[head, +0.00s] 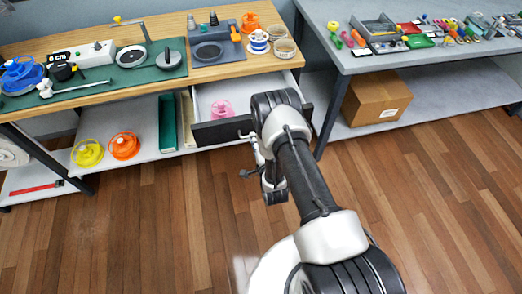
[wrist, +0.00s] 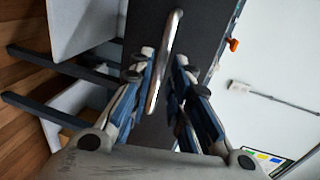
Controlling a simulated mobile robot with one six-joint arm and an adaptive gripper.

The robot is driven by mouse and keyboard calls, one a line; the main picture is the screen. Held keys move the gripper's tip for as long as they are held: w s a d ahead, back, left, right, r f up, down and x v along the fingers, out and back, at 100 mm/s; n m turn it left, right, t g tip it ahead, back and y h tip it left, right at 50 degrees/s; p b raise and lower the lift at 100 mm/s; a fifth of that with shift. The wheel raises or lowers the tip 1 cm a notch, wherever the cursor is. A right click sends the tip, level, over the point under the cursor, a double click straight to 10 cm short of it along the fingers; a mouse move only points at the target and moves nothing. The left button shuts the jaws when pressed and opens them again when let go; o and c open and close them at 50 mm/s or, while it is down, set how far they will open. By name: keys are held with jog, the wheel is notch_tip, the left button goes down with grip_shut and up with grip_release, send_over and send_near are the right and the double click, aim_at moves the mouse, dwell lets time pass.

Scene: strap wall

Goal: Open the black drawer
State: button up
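The black drawer (head: 221,131) hangs under the wooden workbench and stands partly pulled out, its white inside showing. A pink spool-like item (head: 222,109) lies in it. In the wrist view, the dark drawer front (wrist: 192,28) carries a silver bar handle (wrist: 166,55). In the head view my arm hides the right part of the drawer front and most of my gripper.
The wooden workbench top (head: 150,28) holds tools and spools. Below are a yellow spool (head: 88,153) and an orange spool (head: 124,146) on a shelf. A grey table (head: 420,62) with a cardboard box (head: 375,99) beneath stands to the right. The wooden floor in front is clear.

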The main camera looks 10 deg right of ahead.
jog(key=v, duration=0.8)
jog(key=shift+s, duration=0.4)
jog(key=w+r+n+g, duration=0.1)
jog(key=w+r+n, duration=0.1)
jog(key=w+r, duration=0.4)
notch_tip(320, 180, up, 18)
jog(key=n+g, duration=0.4)
jog(key=n, duration=0.2)
jog(key=s+r+n+g, duration=0.2)
jog(key=s+r+n, duration=0.1)
jog(key=s+r, duration=0.4)
jog(key=s+r+n+g, duration=0.2)
jog(key=s+r+n, duration=0.1)
jog(key=s, duration=0.9)
jog(key=s+r+n+g, duration=0.2)
jog(key=s+r+n, duration=0.2)
jog(key=s, duration=0.9)
jog(key=shift+d+r, duration=0.45)
jog(key=shift+r, duration=0.15)
